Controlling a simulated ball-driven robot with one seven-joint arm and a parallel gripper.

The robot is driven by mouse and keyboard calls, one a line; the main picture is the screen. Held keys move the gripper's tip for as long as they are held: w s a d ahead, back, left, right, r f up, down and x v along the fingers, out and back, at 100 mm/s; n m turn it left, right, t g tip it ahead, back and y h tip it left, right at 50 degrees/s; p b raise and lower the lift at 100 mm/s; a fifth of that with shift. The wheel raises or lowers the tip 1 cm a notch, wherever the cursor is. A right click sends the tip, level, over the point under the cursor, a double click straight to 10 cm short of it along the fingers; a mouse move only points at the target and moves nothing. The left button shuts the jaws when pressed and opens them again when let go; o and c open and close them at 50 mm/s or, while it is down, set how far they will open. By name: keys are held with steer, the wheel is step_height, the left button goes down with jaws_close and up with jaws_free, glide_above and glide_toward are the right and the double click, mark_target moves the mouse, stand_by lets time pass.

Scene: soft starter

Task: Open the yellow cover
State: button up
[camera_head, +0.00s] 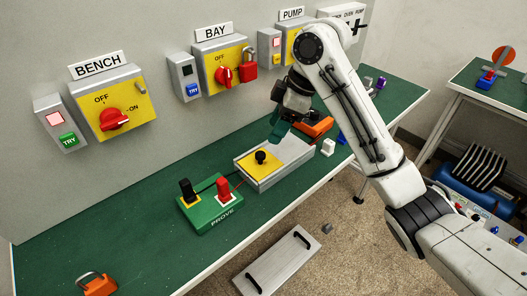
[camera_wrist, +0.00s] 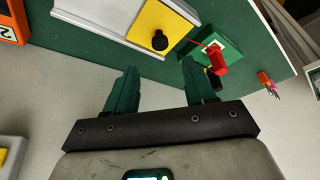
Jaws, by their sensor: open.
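The yellow cover (camera_head: 262,162) lies flat on top of a long grey box (camera_head: 285,168) on the green bench. A round black knob (camera_head: 261,156) stands on the cover. In the wrist view the yellow cover (camera_wrist: 168,22) and its black knob (camera_wrist: 160,40) show beyond my fingertips. The cover looks closed. My gripper (camera_head: 277,134) hangs above and behind the box in the head view, apart from the knob. In the wrist view my gripper (camera_wrist: 158,78) has its two green fingers spread wide, with nothing between them.
A green PROVE block (camera_head: 212,212) with black and red plugs stands left of the box. An orange object (camera_head: 316,127) and a white block (camera_head: 328,147) are to its right. Wall switch boxes, including the BENCH switch (camera_head: 115,103), line the wall behind. The left bench is mostly clear.

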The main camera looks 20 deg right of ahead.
mark_target(261, 154)
steer(key=x, duration=0.8)
steer(key=shift+a+f, duration=0.1)
steer(key=shift+f, duration=0.2)
jaws_close()
